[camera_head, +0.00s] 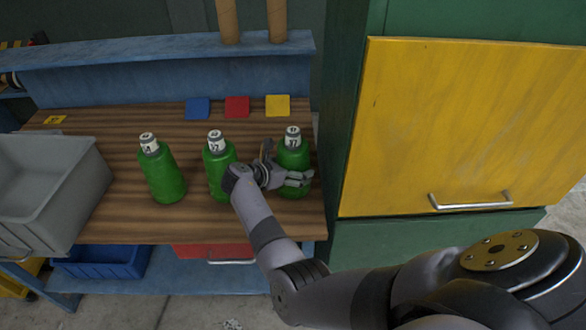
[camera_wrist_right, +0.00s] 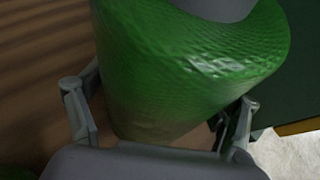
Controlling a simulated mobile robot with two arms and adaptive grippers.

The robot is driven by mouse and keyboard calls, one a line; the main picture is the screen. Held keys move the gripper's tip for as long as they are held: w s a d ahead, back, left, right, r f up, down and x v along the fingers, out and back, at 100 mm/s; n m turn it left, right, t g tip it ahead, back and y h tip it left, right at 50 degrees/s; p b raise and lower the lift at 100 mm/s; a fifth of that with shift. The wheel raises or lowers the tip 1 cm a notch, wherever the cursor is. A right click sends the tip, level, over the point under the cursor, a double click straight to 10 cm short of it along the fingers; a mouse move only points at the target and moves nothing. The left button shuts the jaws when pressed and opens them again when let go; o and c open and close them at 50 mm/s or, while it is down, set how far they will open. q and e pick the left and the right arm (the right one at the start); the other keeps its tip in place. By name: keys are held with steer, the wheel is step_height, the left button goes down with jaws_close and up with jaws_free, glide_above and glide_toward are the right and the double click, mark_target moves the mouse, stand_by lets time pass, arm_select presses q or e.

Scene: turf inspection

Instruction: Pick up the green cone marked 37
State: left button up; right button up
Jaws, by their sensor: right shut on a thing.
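The middle cone (camera_head: 217,165) and the left cone (camera_head: 163,178) carry other labels, hard to read. My right gripper (camera_head: 289,178) is shut on the right cone, with fingers around its lower body. In the right wrist view the green cone (camera_wrist_right: 190,75) fills the space between the fingers (camera_wrist_right: 160,112). I cannot tell whether its base touches the bench. My left gripper is not in view.
A grey bin (camera_head: 85,185) stands at the bench's left. Blue (camera_head: 198,108), red (camera_head: 237,106) and yellow (camera_head: 277,105) squares lie behind the cones. A green cabinet with a yellow door (camera_head: 450,130) stands close on the right. The middle cone is close beside my right wrist.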

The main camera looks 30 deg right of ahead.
steer(key=c, duration=0.4)
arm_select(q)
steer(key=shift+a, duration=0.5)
arm_select(e)
steer(key=shift+c, duration=0.2)
steer(key=shift+r, duration=0.15)
